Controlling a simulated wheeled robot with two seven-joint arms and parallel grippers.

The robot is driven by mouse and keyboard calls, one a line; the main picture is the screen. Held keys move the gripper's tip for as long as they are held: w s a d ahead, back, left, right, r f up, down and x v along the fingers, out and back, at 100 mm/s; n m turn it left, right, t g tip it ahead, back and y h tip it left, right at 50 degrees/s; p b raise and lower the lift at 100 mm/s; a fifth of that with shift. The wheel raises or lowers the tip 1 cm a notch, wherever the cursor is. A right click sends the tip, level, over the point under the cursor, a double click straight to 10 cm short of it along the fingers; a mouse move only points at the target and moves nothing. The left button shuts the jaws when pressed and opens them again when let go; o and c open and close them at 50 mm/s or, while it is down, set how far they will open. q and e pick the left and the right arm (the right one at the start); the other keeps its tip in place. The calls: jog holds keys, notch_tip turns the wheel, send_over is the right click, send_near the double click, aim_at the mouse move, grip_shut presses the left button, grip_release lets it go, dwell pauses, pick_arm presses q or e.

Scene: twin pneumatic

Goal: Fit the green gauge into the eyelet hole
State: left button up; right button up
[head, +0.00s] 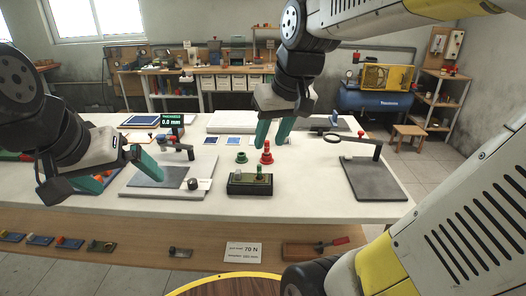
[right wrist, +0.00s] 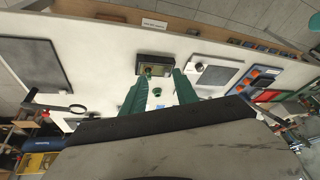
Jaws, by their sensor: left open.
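A small green piece (head: 241,157), which looks like the green gauge, stands on the white table beside a red piece (head: 266,153). In the right wrist view the green piece (right wrist: 157,92) shows between the fingers, apart from them. A ring on an arm (head: 332,137), which looks like the eyelet, juts from a post at the right; it also shows in the right wrist view (right wrist: 77,108). A black block (head: 250,189) with a green peg stands in front. My right gripper (head: 271,144) is open and empty above the pieces. My left gripper (head: 130,182) is open over the table's left side.
A dark plate (head: 372,181) lies under the ring's post. A second plate (head: 160,172) with a post and a black knob is at the left. A readout (head: 172,121) stands behind it. The front wooden shelf holds a force card (head: 243,252) and several small parts.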

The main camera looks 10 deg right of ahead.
jog(key=s+f+m+t, duration=0.1)
jog(key=s, duration=0.5)
jog(key=shift+s+a+f+t+y, duration=0.25)
jog(key=shift+s+a+t+y, duration=0.05)
jog(key=shift+a, duration=0.1)
